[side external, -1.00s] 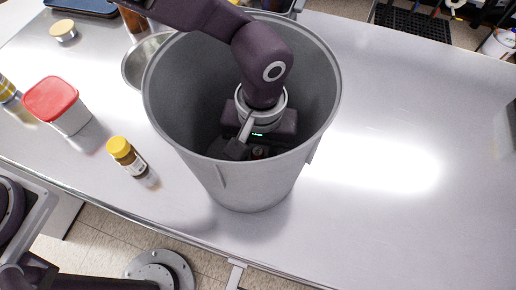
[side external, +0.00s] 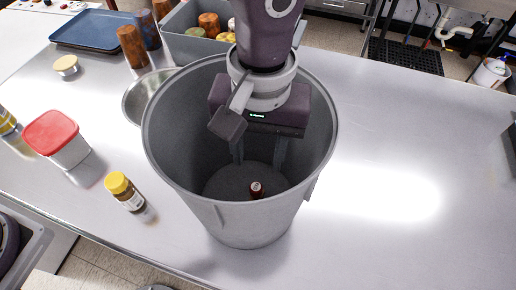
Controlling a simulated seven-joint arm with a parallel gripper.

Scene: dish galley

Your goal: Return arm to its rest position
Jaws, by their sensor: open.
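My gripper (side external: 259,152) is over the large grey bin (side external: 262,222), its fingers pointing down into the bin's mouth. The two fingers are apart, with nothing seen between them. The bin stands upright on the metal counter. A small dark red item with a pale top (side external: 256,190) is on the bin's floor, below and apart from the fingertips. The far inner wall of the bin is partly hidden by my gripper.
Left of the bin are a metal bowl (side external: 138,104), a red-lidded tub (side external: 70,152) and a yellow-capped jar (side external: 131,199). Behind are a grey crate (side external: 183,47) with several items, amber tumblers (side external: 131,46) and a blue tray (side external: 90,30). The counter's right side is clear.

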